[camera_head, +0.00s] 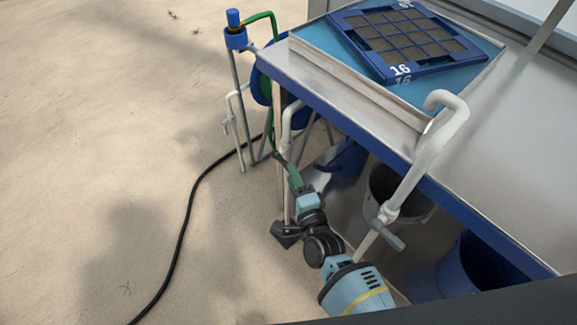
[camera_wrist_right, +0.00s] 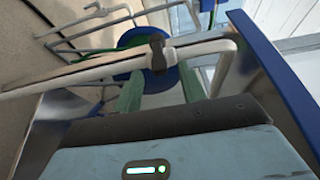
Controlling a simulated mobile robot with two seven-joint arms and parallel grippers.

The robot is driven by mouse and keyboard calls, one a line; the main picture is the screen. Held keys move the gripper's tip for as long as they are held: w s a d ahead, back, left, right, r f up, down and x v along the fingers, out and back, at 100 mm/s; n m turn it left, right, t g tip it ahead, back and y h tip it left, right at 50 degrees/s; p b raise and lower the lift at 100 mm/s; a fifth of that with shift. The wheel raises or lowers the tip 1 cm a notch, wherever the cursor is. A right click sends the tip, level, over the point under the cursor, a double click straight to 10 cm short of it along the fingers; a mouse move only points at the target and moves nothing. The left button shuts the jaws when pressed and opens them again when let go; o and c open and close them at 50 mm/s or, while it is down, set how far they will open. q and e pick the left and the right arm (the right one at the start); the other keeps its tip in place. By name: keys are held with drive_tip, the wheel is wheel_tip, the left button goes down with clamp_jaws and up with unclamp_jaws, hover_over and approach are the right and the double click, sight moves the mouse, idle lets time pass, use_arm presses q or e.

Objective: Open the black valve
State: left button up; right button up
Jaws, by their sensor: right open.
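The black valve (camera_wrist_right: 157,53) is a dark handle on a thin pale pipe in the right wrist view. It lies just beyond my right gripper (camera_wrist_right: 161,78), roughly midway between its two green fingers. The fingers are open, with nothing between them, and a gap to the valve seems to show. In the head view my right gripper (camera_head: 293,176) points up at the pale standing pipe (camera_head: 286,130) beside the table's corner. The valve is small and dark there, and I cannot tell whether the fingers touch it. My left gripper is not in view.
The blue-edged metal table (camera_head: 350,128) carries a blue seed tray (camera_head: 352,50). A second white pipe (camera_head: 428,158) with a grey handle (camera_head: 388,234) stands nearer. A dark bucket (camera_head: 378,186) sits under the table. A black hose (camera_head: 187,222) crosses the open sandy ground at left.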

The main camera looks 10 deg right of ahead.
sight(282, 160)
drive_tip(key=shift+x, duration=2.05)
